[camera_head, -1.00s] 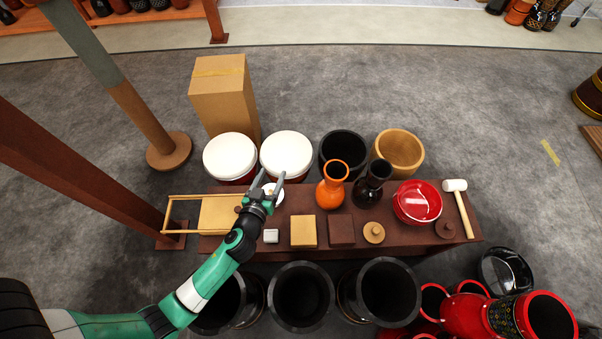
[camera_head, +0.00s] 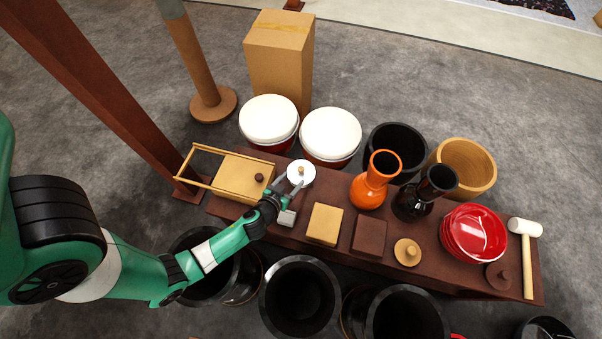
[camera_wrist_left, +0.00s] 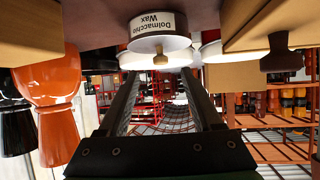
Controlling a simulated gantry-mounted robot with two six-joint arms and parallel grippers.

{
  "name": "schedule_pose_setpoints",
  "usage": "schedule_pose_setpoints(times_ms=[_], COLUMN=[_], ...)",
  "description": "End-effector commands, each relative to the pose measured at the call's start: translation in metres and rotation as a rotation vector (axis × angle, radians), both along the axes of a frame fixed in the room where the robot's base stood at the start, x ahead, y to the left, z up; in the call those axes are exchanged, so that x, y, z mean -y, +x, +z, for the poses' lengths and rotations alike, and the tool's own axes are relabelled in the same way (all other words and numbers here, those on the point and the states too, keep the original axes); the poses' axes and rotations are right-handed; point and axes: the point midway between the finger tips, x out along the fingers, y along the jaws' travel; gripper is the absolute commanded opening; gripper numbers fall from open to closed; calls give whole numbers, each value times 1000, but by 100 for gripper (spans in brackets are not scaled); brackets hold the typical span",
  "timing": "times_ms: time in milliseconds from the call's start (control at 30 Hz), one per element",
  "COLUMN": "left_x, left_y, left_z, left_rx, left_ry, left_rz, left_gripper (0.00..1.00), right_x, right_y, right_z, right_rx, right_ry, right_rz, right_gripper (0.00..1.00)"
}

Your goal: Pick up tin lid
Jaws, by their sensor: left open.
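The tin lid (camera_head: 303,180) is a small white disc with a tan knob, on the tin near the back edge of the dark red bench. The wrist view appears upside down: the lid (camera_wrist_left: 145,44) with its knob shows just beyond my fingertips, on a tin (camera_wrist_left: 153,23) labelled "Dolmacchio Wax". My left gripper (camera_head: 290,185) is open and empty, its fingers spread on the near side of the lid. In the wrist view the knob lines up with the gap between the fingers (camera_wrist_left: 160,76). I see no contact. My right gripper is not in view.
An orange vase (camera_head: 367,192) and a black vase (camera_head: 411,204) stand to the right. White-topped drums (camera_head: 331,131) stand behind the bench.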

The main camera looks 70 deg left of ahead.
Motion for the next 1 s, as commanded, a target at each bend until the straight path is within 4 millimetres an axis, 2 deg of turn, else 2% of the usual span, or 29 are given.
schedule_pose_setpoints(times_ms=[100, 267, 533, 800, 833, 1000], left_x=[-7, -10, -35, -39, -39, -39], left_y=[9, 12, 42, 46, 46, 46], left_z=[-7, -8, -25, -26, -26, -26], left_rx=[1, 1, 1, 0, 0, 0], left_ry=[0, 1, 0, 0, 0, 0], left_rz=[0, 0, 0, 0, 0, -1], left_gripper=[66, 66, 66, 66, 64, 34], right_x=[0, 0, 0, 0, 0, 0], right_y=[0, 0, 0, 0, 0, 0], right_z=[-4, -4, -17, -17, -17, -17], right_rx=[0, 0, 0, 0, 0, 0], right_ry=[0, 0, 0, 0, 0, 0], right_rz=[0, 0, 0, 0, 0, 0], right_gripper=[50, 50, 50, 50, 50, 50])
